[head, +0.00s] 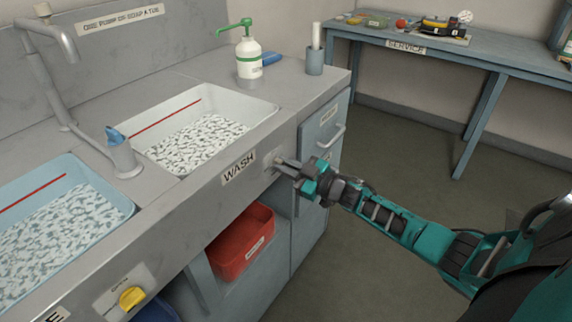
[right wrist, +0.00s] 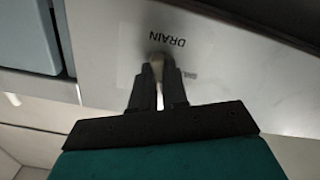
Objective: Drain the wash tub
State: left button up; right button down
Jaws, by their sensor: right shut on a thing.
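The wash tub (head: 266,108) is a white basin set in the grey counter, marked by the WASH label (head: 239,168) on the front edge. White foam flecks float on the liquid in it, and a red line runs along its back wall. My right gripper (head: 279,163) is at the front panel just right of that label. In the right wrist view its fingers (right wrist: 158,85) are shut on a small pale drain handle (right wrist: 157,63) below a DRAIN label (right wrist: 167,41). The fingers hide much of the handle. My left gripper is not in view.
A blue tub (head: 124,203) with foam is at left, with a yellow knob (head: 132,298) on the panel below. A soap pump bottle (head: 249,60) and a grey cup (head: 314,63) stand behind the wash tub. A red bin (head: 241,250) sits under the counter. Floor is clear at right.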

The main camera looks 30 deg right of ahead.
dwell(0.4)
jog(key=c, duration=1.1)
grip_release()
jog(key=shift+c, duration=0.2)
jog(key=p+v, duration=0.1)
jog(key=v, duration=1.2)
jog(key=shift+p, duration=0.3)
jog(key=shift+a, duration=0.15)
jog(key=s+a+f+m+g+h, duration=0.2)
jog(key=s+a, duration=0.5)
jog(key=a, duration=0.4)
jog(key=s+a+f+m+g+h+p, duration=0.1)
jog(key=s+a+f+m+g+h, duration=0.2)
jog(key=s+a, duration=0.4)
jog(key=a+f+m, duration=0.1)
jog(key=a+f, duration=0.1)
jog(key=a, duration=0.2)
jog(key=shift+f+m+g, duration=0.4)
